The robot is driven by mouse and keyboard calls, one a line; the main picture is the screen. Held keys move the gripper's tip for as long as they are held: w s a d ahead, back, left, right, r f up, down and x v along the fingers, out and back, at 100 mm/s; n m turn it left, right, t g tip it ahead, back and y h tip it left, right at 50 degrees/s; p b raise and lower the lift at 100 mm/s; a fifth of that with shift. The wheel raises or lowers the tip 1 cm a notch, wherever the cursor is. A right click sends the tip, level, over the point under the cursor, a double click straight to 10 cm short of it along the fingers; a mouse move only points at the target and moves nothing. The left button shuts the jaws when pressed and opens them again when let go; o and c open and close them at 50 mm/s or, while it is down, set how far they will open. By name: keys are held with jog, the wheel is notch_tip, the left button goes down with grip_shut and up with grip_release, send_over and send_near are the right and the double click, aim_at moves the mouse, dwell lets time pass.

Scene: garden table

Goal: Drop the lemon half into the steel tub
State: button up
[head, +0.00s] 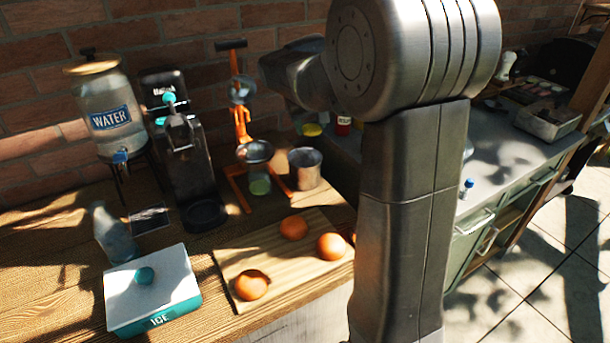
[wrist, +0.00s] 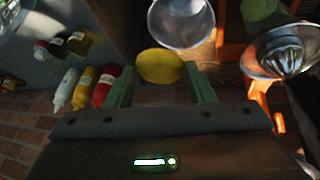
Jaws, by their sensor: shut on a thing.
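The lemon half (wrist: 160,66) shows yellow between the two green fingers of my gripper (wrist: 161,88) in the wrist view. My gripper is shut on it. In the head view a yellow patch (head: 312,129), which looks like the lemon half, shows just below my arm. The steel tub (head: 305,168) stands upright on the wooden counter, right of the orange juicer. In the wrist view the tub (wrist: 181,20) is just beyond the lemon half, cut by the top edge. The lemon half appears beside the tub's opening, on the wall side. Its height above the tub is hard to tell.
The orange juicer (head: 240,120) stands close left of the tub. A cutting board (head: 285,262) with oranges is in front. My arm hides part of the counter.

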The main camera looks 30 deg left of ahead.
notch_tip(320, 180, down, 3)
jog(key=shift+f+b, duration=0.2)
jog(key=shift+b, duration=0.75)
jog(key=o, duration=1.1)
jog(key=shift+o, duration=0.2)
jog(key=shift+r, duration=0.15)
jog(key=v, duration=1.3)
jog(key=shift+r, duration=0.3)
jog(key=shift+s+d, duration=0.1)
